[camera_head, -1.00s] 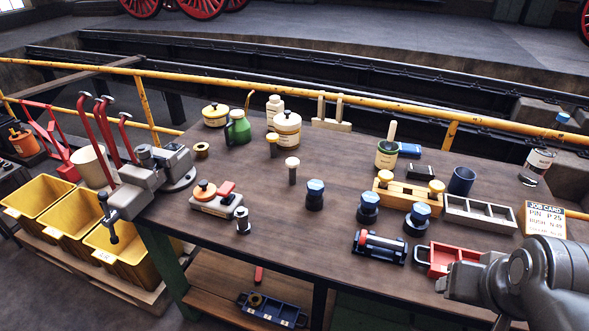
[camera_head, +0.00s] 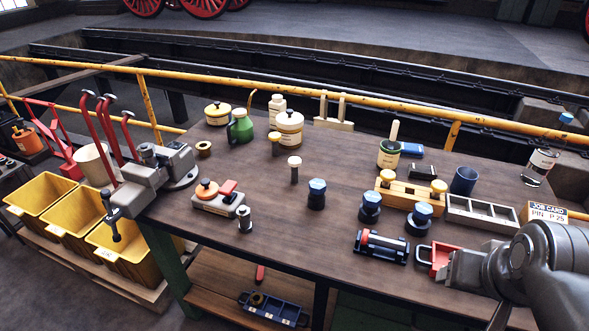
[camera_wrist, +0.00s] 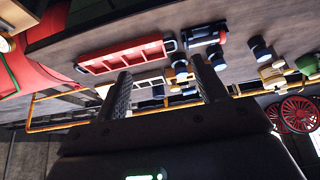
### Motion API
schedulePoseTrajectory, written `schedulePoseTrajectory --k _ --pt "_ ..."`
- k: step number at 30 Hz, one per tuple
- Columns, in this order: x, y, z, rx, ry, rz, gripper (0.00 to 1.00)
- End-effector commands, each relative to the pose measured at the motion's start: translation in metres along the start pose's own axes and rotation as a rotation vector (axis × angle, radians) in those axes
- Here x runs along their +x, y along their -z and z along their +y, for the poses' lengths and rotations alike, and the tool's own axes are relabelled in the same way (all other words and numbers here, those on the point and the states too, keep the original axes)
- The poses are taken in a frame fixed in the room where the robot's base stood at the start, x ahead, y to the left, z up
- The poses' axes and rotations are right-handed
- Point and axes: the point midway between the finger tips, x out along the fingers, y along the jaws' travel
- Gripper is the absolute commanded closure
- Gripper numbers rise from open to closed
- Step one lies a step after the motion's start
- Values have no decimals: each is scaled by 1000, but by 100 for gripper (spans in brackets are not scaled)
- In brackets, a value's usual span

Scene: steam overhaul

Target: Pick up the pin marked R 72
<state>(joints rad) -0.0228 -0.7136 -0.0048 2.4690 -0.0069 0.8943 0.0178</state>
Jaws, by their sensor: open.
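No marking R 72 is legible in either view. Pin-like parts stand upright on the workbench in the head view: a white-topped pin (camera_head: 294,168), a yellow-topped pin (camera_head: 274,145) and a bare steel piece (camera_head: 244,219). Several blue-headed parts (camera_head: 316,194) stand to their right. I cannot tell which, if any, is R 72. My gripper (camera_wrist: 160,66) shows in the wrist view with its two fingers wide apart and nothing between them.
A red tray (camera_wrist: 125,57) lies near my gripper; a black-and-red roller piece (camera_head: 381,246) is beside it on the bench. A vice (camera_head: 160,170) is at left.

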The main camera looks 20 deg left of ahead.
Motion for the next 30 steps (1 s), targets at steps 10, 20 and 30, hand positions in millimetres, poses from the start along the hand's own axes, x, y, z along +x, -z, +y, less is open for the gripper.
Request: schedulePoseTrajectory --k 10,20,30 --pt "20 111 -44 -22 39 -5 35" --pt "70 208 -124 -46 60 1 35" --pt "144 270 -246 -92 72 25 35"
